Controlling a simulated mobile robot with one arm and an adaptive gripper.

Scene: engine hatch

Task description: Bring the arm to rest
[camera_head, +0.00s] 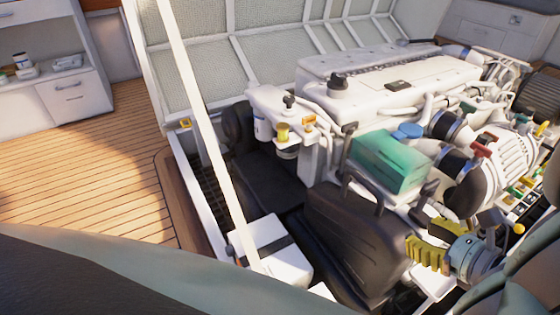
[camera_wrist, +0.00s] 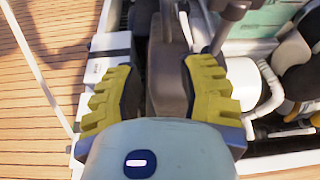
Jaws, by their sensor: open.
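My gripper (camera_head: 420,251) is at the lower right of the head view, beside the dark grey tank (camera_head: 355,240) in the engine hatch. In the wrist view my gripper (camera_wrist: 157,82) shows its two yellow fingers spread apart, with nothing held between them. The dark tank (camera_wrist: 168,65) lies beyond the gap between the fingers. I cannot tell whether a finger touches it. In the head view, part of the gripper's far finger is hidden.
The white engine (camera_head: 400,85) fills the hatch, with a green reservoir (camera_head: 390,162) under a blue cap (camera_head: 409,131). A white box (camera_head: 275,258) with a dark strap sits at lower left. A white strut (camera_head: 205,125) crosses the view. Wooden deck (camera_head: 80,175) is clear at left.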

